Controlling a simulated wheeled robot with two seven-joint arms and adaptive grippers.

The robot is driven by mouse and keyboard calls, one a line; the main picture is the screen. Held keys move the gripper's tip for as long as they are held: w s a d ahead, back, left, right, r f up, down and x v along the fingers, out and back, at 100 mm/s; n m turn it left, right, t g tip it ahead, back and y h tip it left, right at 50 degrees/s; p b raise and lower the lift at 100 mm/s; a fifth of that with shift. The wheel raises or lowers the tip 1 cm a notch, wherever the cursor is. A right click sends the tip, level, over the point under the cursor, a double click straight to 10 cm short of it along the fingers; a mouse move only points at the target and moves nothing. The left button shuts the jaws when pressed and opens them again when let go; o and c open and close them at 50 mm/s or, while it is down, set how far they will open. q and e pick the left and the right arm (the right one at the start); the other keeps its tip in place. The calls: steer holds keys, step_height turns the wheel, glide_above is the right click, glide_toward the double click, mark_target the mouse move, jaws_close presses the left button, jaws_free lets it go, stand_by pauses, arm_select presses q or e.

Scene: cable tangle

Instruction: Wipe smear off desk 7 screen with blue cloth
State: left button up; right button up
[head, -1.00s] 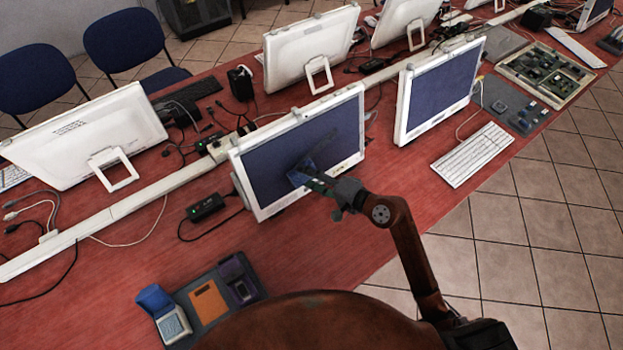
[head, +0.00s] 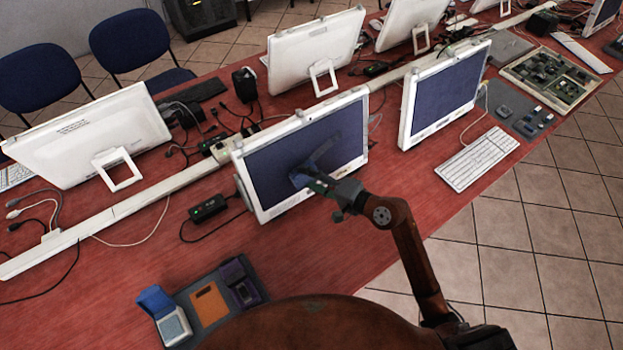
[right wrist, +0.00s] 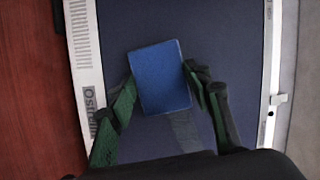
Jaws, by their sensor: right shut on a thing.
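The screen (head: 272,168) is a white-framed monitor with a dark blue display, standing on the red desk in the head view. A darker smear (head: 328,145) runs slantwise on the display, up and right of my gripper. A greyish band, perhaps part of the smear, shows below the cloth in the right wrist view (right wrist: 184,130). My right gripper (head: 308,178) is at the display's lower middle, shut on the blue cloth (right wrist: 160,77). The cloth is a flat blue rectangle between the fingertips, against or very near the display. My left gripper is not in view.
A second monitor (head: 445,93) and a white keyboard (head: 477,158) stand to the right. A grey tray (head: 222,284) with blue, orange and purple items lies front left. A black adapter (head: 207,208) and cables lie left of the screen. Bare red desktop lies in front.

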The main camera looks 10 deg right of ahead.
steer(key=shift+w+a+f, duration=0.15)
steer(key=shift+w+a, duration=0.05)
steer(key=shift+w, duration=0.3)
